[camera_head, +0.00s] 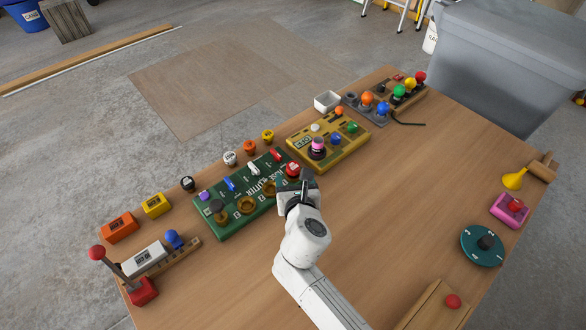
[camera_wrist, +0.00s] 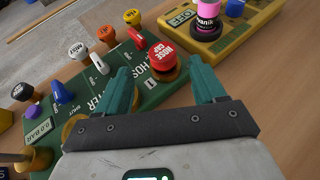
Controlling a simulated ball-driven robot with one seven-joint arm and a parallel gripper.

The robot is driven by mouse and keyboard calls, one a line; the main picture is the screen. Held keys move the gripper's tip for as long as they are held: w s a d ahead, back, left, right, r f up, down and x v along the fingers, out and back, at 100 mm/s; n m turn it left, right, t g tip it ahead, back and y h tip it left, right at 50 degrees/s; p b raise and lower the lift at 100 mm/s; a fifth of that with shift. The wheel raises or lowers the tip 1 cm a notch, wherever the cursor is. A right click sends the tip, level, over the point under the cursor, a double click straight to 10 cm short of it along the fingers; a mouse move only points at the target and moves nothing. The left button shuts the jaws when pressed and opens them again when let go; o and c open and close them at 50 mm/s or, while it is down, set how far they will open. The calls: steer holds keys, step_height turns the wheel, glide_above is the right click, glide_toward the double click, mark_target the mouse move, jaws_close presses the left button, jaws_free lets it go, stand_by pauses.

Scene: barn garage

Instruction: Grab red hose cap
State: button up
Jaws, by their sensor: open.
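The red hose cap (camera_wrist: 163,56) is a round red knob with white lettering, seated on a dark base at the right end of the green panel (camera_wrist: 142,101). I see no contact. The fingers' exact height over the cap is hard to tell.
A yellow panel (camera_wrist: 238,32) with a pink-topped knob (camera_wrist: 207,12) stands close right of the cap. Small levers and knobs crowd the green panel to the left. Loose knobs stand behind it, including an orange one (camera_head: 249,147). The table (camera_head: 390,200) right of my arm has clear room.

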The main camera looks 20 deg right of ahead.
mark_target(294, 171)
steer(key=x, duration=0.4)
steer(key=shift+d, duration=0.25)
steer(key=c, duration=1.1)
steer(key=shift+r, duration=0.15)
steer(key=shift+c, duration=0.2)
